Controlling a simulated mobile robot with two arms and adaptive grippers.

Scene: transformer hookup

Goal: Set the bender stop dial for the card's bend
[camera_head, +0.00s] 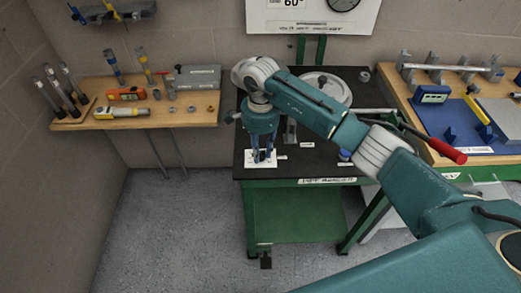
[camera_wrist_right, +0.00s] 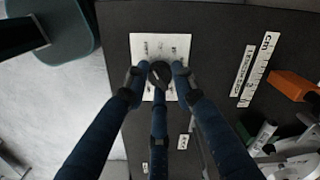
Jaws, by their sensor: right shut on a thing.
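The bender stop dial is a small black knob (camera_wrist_right: 160,73) on a white marked plate (camera_wrist_right: 150,44) in the right wrist view. The plate (camera_head: 249,164) also shows at the front left of the black bench top in the head view, where the fingers hide the knob. My right gripper (camera_head: 262,158) points down over the plate, its fingers shut on the knob; they also show in the wrist view (camera_wrist_right: 158,85). The marks on the plate are too small to read. A white card (camera_head: 312,14) on the wall shows "60°", partly cut off by the frame. My left gripper is not in view.
The bender's round disc (camera_head: 325,86) and red-ended lever (camera_head: 445,149) are on the green bench (camera_head: 290,182). A wooden shelf with tools (camera_head: 205,118) is to the left. A wooden table with a blue mat (camera_head: 480,137) is to the right. Grey floor (camera_head: 180,225) is clear.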

